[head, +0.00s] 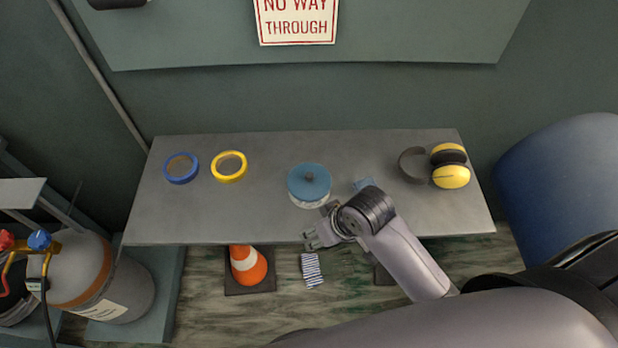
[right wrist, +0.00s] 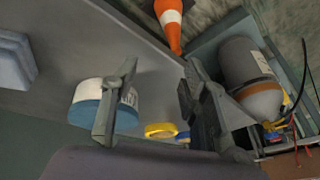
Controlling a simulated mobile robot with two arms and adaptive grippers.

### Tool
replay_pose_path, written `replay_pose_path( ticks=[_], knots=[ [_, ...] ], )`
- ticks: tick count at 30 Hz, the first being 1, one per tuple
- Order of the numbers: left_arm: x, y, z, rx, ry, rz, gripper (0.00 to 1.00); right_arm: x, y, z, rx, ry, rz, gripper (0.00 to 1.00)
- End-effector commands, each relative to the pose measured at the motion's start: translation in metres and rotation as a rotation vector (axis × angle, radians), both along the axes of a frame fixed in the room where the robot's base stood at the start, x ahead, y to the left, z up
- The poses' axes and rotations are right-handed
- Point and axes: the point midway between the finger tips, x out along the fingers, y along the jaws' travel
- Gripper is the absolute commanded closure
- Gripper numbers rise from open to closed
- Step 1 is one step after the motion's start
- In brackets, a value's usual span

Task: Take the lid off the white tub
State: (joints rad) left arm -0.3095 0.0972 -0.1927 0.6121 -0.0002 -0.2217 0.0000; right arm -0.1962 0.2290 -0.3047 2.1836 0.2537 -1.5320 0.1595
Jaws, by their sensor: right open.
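The white tub (head: 305,202) stands on the grey shelf with its blue lid (head: 309,180) on top and a dark knob in the lid's middle. My right gripper (head: 309,240) is open and empty, just past the shelf's front edge, in front of the tub. In the right wrist view the tub (right wrist: 88,90) and its blue lid (right wrist: 88,114) show behind one finger of the open gripper (right wrist: 158,72), which partly hides them. The fingers look apart from the tub. My left gripper is not in view.
Below are an orange cone (head: 248,270) and a striped item (head: 312,270).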

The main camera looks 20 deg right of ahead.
Motion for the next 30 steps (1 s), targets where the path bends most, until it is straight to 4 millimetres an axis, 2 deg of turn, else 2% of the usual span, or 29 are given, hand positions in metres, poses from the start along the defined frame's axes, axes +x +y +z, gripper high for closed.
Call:
replay_pose_path(
  ticks=[1,6,11,15,22,27,30],
  knots=[
    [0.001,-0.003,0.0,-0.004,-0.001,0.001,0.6,0.013,0.007,0.01,0.011,-0.008,0.021,0.59],
    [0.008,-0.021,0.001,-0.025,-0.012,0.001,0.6,0.049,0.031,0.044,0.041,0.003,0.096,0.59],
    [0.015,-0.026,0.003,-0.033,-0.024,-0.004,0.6,0.079,0.038,0.084,0.013,0.044,0.151,0.59],
    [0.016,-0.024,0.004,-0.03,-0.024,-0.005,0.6,0.101,0.025,0.12,-0.055,0.092,0.155,0.59],
    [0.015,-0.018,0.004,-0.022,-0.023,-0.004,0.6,0.122,-0.009,0.174,-0.165,0.164,0.089,0.59],
    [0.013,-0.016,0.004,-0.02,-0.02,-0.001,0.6,0.127,-0.024,0.195,-0.204,0.193,0.049,0.59],
    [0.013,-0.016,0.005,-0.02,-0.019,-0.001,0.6,0.127,-0.027,0.193,-0.212,0.203,0.04,0.59]
  ],
)
